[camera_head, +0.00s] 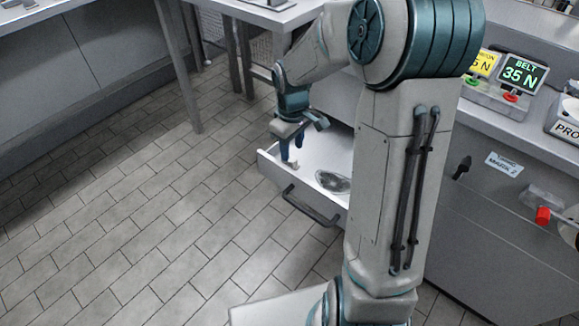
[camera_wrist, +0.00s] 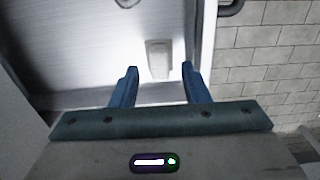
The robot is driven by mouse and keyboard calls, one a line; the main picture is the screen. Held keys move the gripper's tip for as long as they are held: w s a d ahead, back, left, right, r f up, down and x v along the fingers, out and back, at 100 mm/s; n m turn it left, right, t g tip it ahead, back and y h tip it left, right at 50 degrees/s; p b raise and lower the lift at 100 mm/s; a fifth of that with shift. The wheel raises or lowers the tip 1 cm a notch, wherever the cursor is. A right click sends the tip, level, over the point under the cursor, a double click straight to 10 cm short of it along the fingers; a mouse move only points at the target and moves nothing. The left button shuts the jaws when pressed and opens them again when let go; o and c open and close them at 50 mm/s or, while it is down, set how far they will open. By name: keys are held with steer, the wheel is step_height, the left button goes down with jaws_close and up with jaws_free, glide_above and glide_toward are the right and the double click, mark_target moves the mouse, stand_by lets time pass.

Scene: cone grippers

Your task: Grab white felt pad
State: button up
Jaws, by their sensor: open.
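The white felt pad (camera_wrist: 159,60) is a small pale block on the floor of the open drawer. In the wrist view it lies between and slightly beyond my two blue fingertips, with gaps on both sides. My gripper (camera_wrist: 160,68) is open and empty, pointing down into the drawer. In the head view my gripper (camera_head: 291,157) is at the drawer's left end, and the pad (camera_head: 293,165) shows only as a small pale bit by the fingertips. I cannot tell the exact height of the fingers above it.
The white drawer (camera_head: 272,162) is pulled out, with a dark handle (camera_head: 311,207) on its front. A dark oval item (camera_head: 333,181) lies farther right inside it. The drawer walls stand close to my gripper. The tiled floor (camera_head: 130,230) at left is clear.

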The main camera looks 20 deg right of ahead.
mark_target(292, 159)
steer(key=shift+f+b, duration=1.55)
steer(key=shift+f, duration=1.55)
steer(key=shift+r, duration=0.1)
steer(key=c, duration=0.6)
